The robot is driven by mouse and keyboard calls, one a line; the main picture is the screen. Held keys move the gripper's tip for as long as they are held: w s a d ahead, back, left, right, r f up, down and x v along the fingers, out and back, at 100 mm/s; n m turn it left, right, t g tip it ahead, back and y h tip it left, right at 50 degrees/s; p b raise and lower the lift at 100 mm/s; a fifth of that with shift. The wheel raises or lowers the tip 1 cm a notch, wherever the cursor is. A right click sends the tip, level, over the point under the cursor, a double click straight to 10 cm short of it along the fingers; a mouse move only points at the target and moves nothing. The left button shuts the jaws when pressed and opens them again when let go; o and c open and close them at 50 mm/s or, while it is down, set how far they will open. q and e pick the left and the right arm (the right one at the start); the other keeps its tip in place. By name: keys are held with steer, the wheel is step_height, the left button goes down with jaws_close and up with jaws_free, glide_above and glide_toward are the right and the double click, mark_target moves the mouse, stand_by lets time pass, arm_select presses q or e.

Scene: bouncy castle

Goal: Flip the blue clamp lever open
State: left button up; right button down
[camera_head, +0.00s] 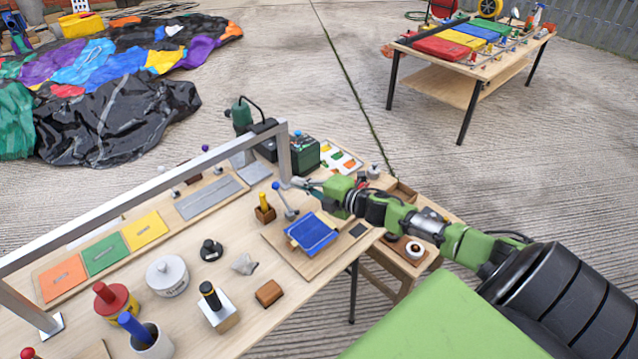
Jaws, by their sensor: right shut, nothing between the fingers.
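The clamp lever (283,200) is a thin grey arm with a blue knob (276,186) at its upper end. It stands tilted up and to the left at the back edge of a wooden board (283,253). A blue panel (315,232) lies on this board, just in front of the lever. My right gripper (298,183) comes in from the right and is shut and empty. In the picture its fingertips are a little right of the blue knob; I see a small gap between them. My left gripper is out of view.
A metal frame bar (150,190) spans the workbench, its upright (284,153) close behind my right gripper. A wooden block with a yellow peg (264,208) stands left of the lever. A brown block (269,293) and several pots stand nearer. A second table (455,85) is far off.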

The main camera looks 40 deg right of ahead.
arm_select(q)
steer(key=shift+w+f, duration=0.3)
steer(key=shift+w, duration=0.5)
arm_select(e)
steer(key=s+d+r, duration=0.1)
steer(key=s+r, duration=0.2)
steer(key=s, duration=0.1)
steer(key=shift+s+d+r, duration=0.15)
steer(key=shift+s+d, duration=0.2)
steer(key=shift+s, duration=0.05)
